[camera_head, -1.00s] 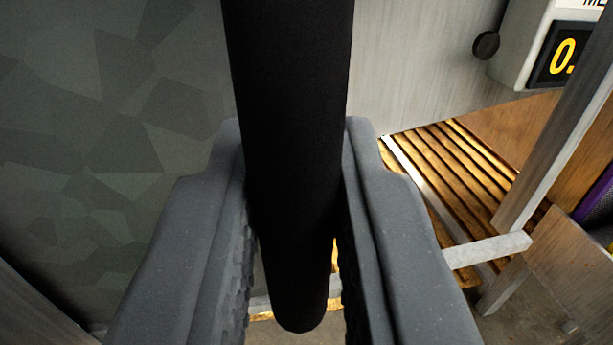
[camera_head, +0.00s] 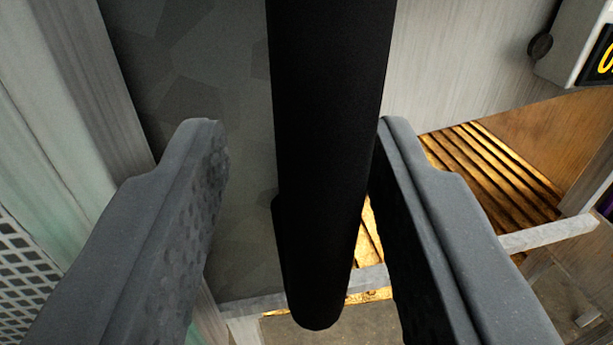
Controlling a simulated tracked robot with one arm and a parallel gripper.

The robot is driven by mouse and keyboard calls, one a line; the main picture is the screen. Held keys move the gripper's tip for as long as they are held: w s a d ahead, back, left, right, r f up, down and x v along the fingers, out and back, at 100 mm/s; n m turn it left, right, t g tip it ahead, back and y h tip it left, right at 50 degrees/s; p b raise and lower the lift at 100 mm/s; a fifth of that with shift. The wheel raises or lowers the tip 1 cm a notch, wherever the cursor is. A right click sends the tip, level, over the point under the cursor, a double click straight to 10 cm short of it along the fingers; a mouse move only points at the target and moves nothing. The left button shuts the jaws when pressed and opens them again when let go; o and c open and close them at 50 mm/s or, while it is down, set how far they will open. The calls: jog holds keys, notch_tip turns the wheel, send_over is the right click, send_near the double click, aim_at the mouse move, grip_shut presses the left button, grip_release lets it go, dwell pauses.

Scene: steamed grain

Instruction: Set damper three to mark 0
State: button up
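A thick black bar with a rounded lower end (camera_head: 325,150) comes down from the top of the picture between my fingers. It looks like a lever handle, but no number or scale mark shows, so I cannot tell which damper it belongs to or where it is set. My gripper (camera_head: 290,150) is open around the bar. There is a clear gap between the left finger and the bar. The right finger is close beside the bar, and I cannot tell whether it touches.
A slatted wooden rack (camera_head: 490,175) with a pale metal rail (camera_head: 548,233) lies beyond on the right. A grey box with a yellow-digit display (camera_head: 598,60) is at the upper right. A perforated panel (camera_head: 22,265) and pale upright boards (camera_head: 75,90) stand at the left.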

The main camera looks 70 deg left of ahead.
jog(key=shift+d, duration=0.1)
jog(key=shift+d, duration=0.3)
jog(key=p+v, duration=0.2)
jog(key=v, duration=1.1)
